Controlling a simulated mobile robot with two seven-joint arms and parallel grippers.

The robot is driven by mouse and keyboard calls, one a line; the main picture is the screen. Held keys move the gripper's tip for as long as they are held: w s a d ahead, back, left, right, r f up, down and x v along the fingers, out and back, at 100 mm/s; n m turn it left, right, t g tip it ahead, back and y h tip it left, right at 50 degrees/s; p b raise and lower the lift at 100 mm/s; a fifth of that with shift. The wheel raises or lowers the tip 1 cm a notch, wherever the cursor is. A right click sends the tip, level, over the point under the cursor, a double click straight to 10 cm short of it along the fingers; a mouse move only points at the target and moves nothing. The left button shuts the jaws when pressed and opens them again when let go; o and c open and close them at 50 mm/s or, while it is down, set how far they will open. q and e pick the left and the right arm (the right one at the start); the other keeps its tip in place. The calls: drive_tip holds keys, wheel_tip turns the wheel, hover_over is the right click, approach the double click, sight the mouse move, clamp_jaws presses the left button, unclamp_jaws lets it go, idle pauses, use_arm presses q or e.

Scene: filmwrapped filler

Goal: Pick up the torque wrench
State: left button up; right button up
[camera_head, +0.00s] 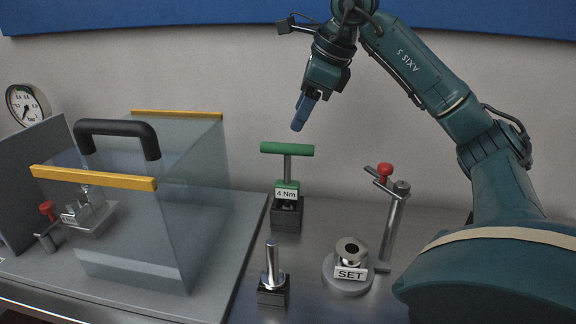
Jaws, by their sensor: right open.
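The torque wrench (287,165) has a green T-handle, a metal shaft and a green collar labelled "4 Nm". It stands upright in a black block (286,213) on the metal bench. My right gripper (299,122), with blue fingers, hangs in front of the wall, above the T-handle in the picture and apart from it. It is open, and nothing shows between its fingers, which overlap from this angle. My left gripper is not in view.
A clear guard (205,170) with yellow edges and a black handle covers a fixture on the left. A metal pin (272,266) in a black block stands in front. A round "SET" piece (349,278) and a red-knobbed lever post (391,225) stand right.

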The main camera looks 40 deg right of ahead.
drive_tip(key=shift+w+d+f, duration=0.25)
drive_tip(key=shift+d, duration=0.2)
hover_over(287, 183)
drive_tip(key=w, duration=0.2)
wheel_tip(287, 183, down, 11)
drive_tip(key=shift+s+f+b, duration=0.1)
drive_tip(key=shift+b, duration=0.3)
drive_tip(key=shift+c, duration=0.5)
clamp_jaws()
